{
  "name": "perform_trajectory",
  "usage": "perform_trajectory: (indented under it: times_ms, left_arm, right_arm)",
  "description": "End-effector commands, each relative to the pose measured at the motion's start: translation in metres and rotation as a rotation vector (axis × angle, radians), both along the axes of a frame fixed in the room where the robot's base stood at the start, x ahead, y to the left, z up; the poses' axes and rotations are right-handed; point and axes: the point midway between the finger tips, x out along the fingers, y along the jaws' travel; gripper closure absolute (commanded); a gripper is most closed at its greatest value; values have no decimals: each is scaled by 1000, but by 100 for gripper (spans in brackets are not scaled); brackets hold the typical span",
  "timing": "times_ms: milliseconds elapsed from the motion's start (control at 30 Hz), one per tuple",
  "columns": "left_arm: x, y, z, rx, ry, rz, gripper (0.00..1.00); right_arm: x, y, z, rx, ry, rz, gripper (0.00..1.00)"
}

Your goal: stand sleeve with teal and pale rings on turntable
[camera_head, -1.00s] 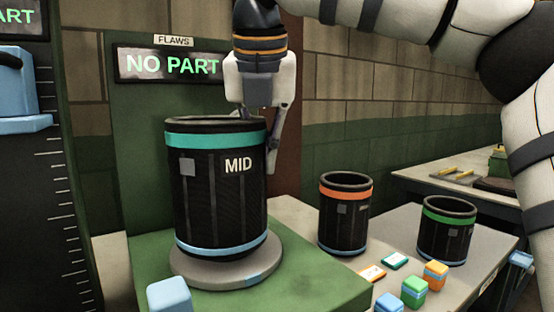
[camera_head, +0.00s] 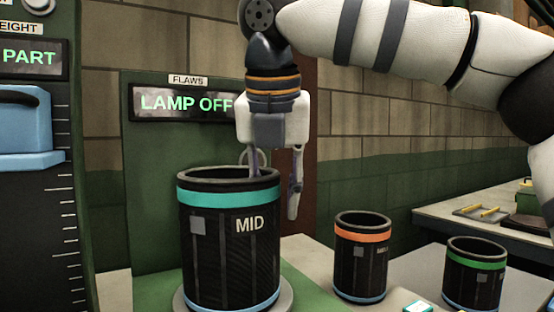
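The black sleeve (camera_head: 230,250) with a teal ring near the top, a pale blue ring at the bottom and "MID" on its side stands upright on the round grey turntable (camera_head: 287,303). My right gripper (camera_head: 274,190) is above the sleeve's right rear rim and points down. Its fingers are spread, with no object seen clamped between them. The left finger's tip is hidden behind or inside the rim; the right finger hangs to the right of the sleeve. I cannot tell if either touches it. My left gripper is not in view.
A sleeve with an orange ring (camera_head: 361,260) and one with a green ring (camera_head: 474,275) stand to the right. The flaws display (camera_head: 185,102) behind reads "LAMP OFF". A blue block-like part (camera_head: 25,130) is by the scale at left. A back table (camera_head: 440,218) is far right.

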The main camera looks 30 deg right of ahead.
Motion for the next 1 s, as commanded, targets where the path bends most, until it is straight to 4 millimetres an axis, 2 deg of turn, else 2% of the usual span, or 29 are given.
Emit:
perform_trajectory:
  times_ms: [33,100,300,433,600,1000]
  left_arm:
    - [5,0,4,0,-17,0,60]
    - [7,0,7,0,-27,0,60]
    - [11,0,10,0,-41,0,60]
    - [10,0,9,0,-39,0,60]
    - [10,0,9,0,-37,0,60]
    - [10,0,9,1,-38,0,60]
  right_arm:
    - [-6,3,15,-2,-14,0,74]
    - [-11,6,30,-1,-14,-1,74]
    - [-23,15,65,0,-11,-1,74]
    - [-27,20,82,-1,-7,-2,74]
    - [-31,22,92,0,-4,0,74]
    - [-32,22,93,0,-4,1,74]
